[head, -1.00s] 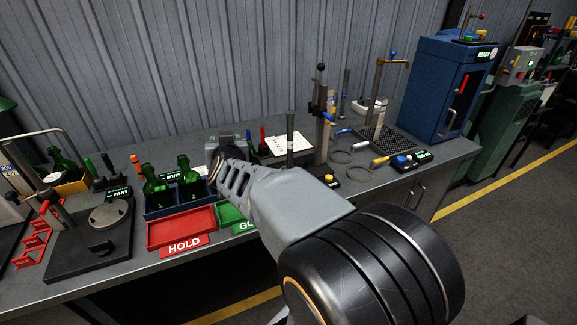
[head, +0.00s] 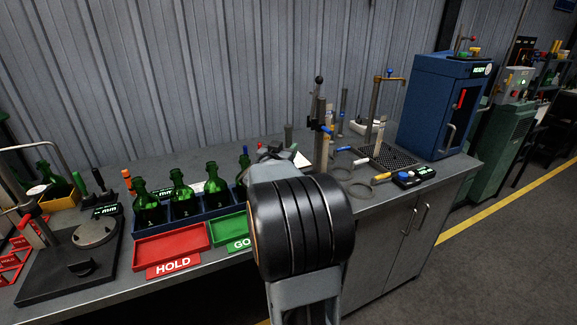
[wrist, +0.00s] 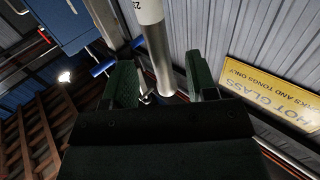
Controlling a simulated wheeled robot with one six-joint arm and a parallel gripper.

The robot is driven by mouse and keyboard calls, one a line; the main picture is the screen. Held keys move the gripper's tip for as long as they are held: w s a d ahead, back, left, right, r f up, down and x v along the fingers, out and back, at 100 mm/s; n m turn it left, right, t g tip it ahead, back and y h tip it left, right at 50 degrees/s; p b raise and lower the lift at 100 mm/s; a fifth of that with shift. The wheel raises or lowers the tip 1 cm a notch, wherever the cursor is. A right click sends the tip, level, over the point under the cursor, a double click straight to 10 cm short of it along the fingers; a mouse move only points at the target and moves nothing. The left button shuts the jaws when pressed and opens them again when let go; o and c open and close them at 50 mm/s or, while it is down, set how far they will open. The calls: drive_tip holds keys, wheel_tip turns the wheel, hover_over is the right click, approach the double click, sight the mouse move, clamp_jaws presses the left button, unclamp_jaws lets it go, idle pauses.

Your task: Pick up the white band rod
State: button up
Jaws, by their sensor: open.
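In the wrist view a metal rod with a white band (wrist: 148,12) carrying dark print comes in from the top. Its bare grey end reaches down between the two green finger pads of my gripper (wrist: 163,75). Gaps show on both sides of the rod, so the gripper is open. I cannot tell how far the rod is in depth from the pads. In the head view my arm hides most of the gripper, and I cannot make out the white band there.
Green bottles (head: 181,193) stand in a blue rack behind the red HOLD tray (head: 171,246) and the green GO tray (head: 229,229). Right of my arm are an upright post stand (head: 318,125), rings (head: 361,190), a mesh plate (head: 386,155) and a blue cabinet (head: 440,105).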

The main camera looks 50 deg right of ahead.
drive_tip(key=shift+x, duration=2.75)
drive_tip(key=shift+c, duration=0.2)
clamp_jaws()
drive_tip(key=shift+r, duration=0.1)
